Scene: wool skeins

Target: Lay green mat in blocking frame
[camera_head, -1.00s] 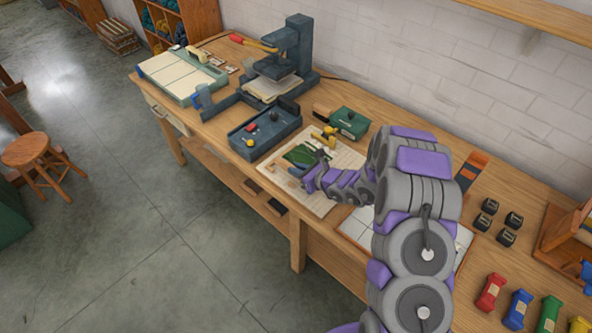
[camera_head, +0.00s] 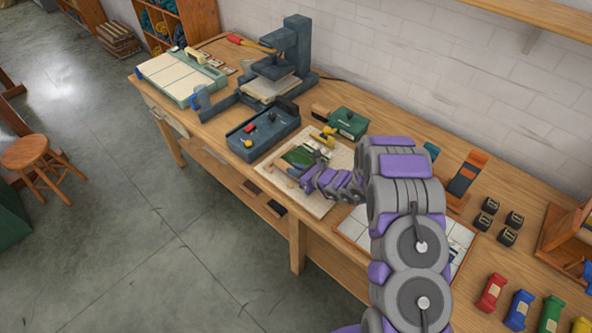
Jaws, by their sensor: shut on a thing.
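The green mat (camera_head: 297,155) shows as a small green patch over a pale flat board (camera_head: 316,207) at the middle of the bench. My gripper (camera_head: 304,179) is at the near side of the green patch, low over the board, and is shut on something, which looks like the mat. The fingertips are small and partly hidden by my own wrist. A white gridded panel with a wooden rim (camera_head: 350,230) lies to the right, largely behind my arm. I cannot tell for certain which of the two is the blocking frame.
A dark blue tray (camera_head: 262,136) lies left of the board, and a green box (camera_head: 348,123) stands behind it. A dark press (camera_head: 285,65) stands farther back. Small black blocks (camera_head: 490,206) and coloured skeins (camera_head: 518,308) lie at the right.

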